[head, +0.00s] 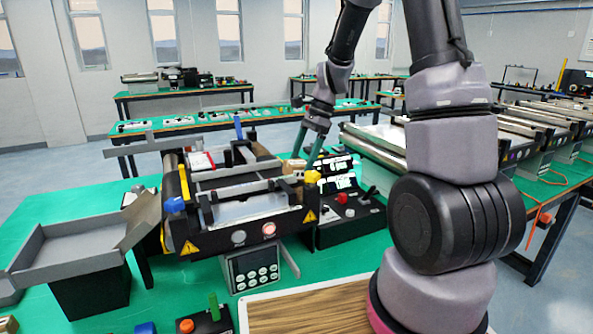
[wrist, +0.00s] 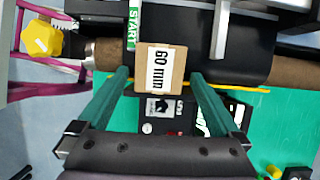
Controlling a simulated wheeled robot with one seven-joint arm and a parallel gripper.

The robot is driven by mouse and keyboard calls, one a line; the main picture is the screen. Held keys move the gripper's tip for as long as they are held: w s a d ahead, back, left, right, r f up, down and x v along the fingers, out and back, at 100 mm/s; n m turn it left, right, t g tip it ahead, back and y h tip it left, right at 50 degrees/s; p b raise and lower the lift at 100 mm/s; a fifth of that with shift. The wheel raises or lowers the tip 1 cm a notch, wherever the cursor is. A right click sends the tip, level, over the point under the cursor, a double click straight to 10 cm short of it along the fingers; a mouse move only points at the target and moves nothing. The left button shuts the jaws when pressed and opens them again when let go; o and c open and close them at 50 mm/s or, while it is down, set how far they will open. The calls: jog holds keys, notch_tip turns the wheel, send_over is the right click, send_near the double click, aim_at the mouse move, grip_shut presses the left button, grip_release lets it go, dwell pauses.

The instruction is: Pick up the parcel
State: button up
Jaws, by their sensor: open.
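The parcel (wrist: 160,70) is a small tan box with a white "60 mm" label. In the wrist view it sits at the edge of the dark conveyor belt, beside a green START strip. My gripper (wrist: 157,77) is open, with one teal finger on each side of the parcel's lower part and visible gaps between. I cannot tell how deep the fingertips reach around it. In the head view my gripper (head: 309,148) points down at the right end of the mini conveyor (head: 245,205), where the parcel (head: 296,166) shows small and partly hidden.
A yellow knob (wrist: 42,40) sticks out beside the conveyor end. A control box with a red button (head: 342,199) stands right of the conveyor. A grey tray (head: 75,245) is at its left end.

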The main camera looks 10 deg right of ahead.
jog(key=shift+x, duration=0.85)
jog(key=shift+s, duration=0.1)
jog(key=c, duration=1.4)
